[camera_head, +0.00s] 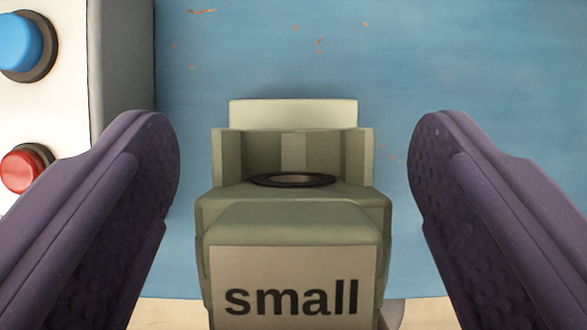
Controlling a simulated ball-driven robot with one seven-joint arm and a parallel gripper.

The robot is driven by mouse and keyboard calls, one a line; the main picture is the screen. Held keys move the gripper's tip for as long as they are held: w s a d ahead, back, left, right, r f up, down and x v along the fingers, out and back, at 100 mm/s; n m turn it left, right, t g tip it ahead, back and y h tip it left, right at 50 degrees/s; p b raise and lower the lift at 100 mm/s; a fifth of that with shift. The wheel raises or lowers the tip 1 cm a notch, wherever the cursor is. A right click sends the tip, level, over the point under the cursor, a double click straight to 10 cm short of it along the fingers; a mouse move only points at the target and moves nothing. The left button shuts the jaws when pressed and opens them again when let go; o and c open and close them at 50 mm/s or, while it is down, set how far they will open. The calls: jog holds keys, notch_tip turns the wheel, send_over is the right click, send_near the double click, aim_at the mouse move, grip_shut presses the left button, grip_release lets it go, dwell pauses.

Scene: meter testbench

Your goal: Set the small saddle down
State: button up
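The small saddle (293,222) is a grey-green block with a label reading "small" on its near face and a dark ring around a hole in its top. It is in the lower middle of the camera_head view. My gripper (293,165) has one dark purple finger on each side of the saddle. The fingers are wide apart, with a clear gap between each finger and the saddle. The gripper is open and holds nothing. The underside of the saddle is hidden, so I cannot tell exactly what it rests on.
A white and grey box (120,60) stands at the left, with a blue button (18,43) and a red button (20,172). The left finger overlaps its lower part in view. A worn blue surface (480,70) lies behind and to the right, clear of objects.

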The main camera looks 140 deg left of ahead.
jog(key=shift+r, duration=0.1)
jog(key=shift+a+r, duration=0.1)
jog(key=shift+r, duration=0.25)
jog(key=p+v, duration=0.5)
jog(key=v, duration=0.6)
jog(key=shift+s+p, duration=0.25)
jog(key=shift+p, duration=0.05)
jog(key=shift+w+a+r, duration=0.1)
jog(key=shift+r, duration=0.05)
